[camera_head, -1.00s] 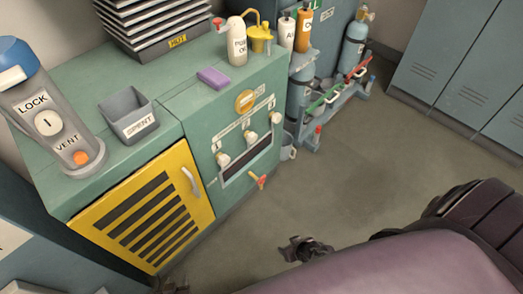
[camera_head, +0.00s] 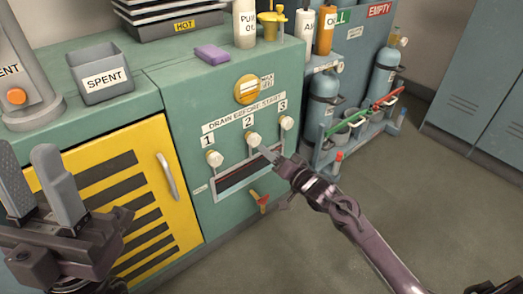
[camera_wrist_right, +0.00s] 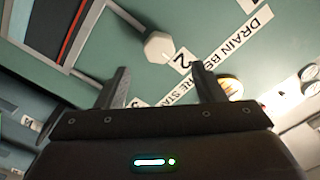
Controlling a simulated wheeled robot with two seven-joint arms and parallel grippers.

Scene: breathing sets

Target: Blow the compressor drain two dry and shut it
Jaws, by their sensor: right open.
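The green compressor cabinet (camera_head: 235,205) has a row of three white drain knobs under the label DRAIN BEFORE START. Drain two's knob (camera_head: 254,140) sits in the middle, below the number 2; it also shows in the right wrist view (camera_wrist_right: 158,47). Drain one's knob (camera_head: 214,158) is to its left and drain three's knob (camera_head: 286,122) to its right. My right gripper (camera_head: 268,153) is open and empty, its fingertips close to drain two's knob. In the wrist view the knob lies just beyond the gap between the fingers. My left gripper (camera_head: 29,155) is open and empty at the lower left.
A dark slot runs below the knobs, with a red-and-yellow lever (camera_head: 259,201) under it. A yellow louvred door (camera_head: 105,205) is at left. A SPENT bin (camera_head: 104,82) and a purple sponge (camera_head: 212,54) stand on top. A cylinder rack (camera_head: 350,135) is at right.

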